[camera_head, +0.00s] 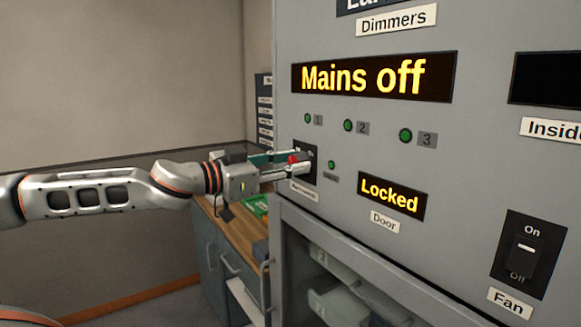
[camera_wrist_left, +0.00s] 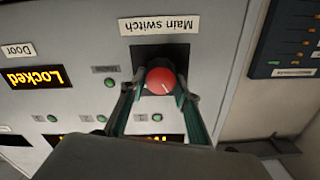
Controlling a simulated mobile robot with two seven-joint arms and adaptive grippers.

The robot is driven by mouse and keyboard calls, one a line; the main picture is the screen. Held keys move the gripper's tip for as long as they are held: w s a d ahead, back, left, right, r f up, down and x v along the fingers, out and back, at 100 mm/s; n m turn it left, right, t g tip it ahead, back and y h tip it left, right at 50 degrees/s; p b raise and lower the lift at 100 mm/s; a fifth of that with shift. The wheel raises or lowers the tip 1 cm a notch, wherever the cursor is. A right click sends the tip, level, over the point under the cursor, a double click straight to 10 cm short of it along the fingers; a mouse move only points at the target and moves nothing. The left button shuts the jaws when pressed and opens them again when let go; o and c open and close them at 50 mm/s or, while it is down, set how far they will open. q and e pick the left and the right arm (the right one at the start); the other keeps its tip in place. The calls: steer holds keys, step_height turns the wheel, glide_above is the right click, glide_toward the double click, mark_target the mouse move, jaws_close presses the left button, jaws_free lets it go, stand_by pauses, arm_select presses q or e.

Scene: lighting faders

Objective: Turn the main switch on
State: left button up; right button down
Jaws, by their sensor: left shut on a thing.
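The main switch is a round red knob (camera_wrist_left: 161,81) with a white mark on a black plate (camera_wrist_left: 150,56), under a "Main switch" label in the upside-down left wrist view. In the head view the red knob (camera_head: 293,159) shows between the fingers, partly hidden by them. My left gripper (camera_head: 292,165) reaches the panel from the left, its fingers shut on the knob from both sides. It also shows in the left wrist view (camera_wrist_left: 160,92). The display (camera_head: 372,77) reads "Mains off". My right gripper is not in view.
A "Locked" door display (camera_head: 390,196) and a fan switch (camera_head: 528,252) are on the grey panel right of the knob. Small green lights (camera_head: 405,135) sit above. A wooden counter (camera_head: 232,226) with a green item (camera_head: 255,205) stands below my left arm.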

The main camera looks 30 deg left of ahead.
arm_select(q)
steer(key=shift+d+f+m+b, duration=0.1)
steer(key=shift+m+b, duration=1)
steer(key=shift+m, duration=2.65)
steer(key=shift+f+m+b, duration=0.1)
steer(key=shift+m+b, duration=0.95)
steer(key=shift+m, duration=2.7)
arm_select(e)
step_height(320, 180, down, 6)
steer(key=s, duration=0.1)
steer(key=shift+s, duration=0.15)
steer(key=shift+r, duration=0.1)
arm_select(q)
steer(key=o, duration=1.1)
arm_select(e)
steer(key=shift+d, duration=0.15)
arm_select(q)
steer(key=shift+s, duration=0.1)
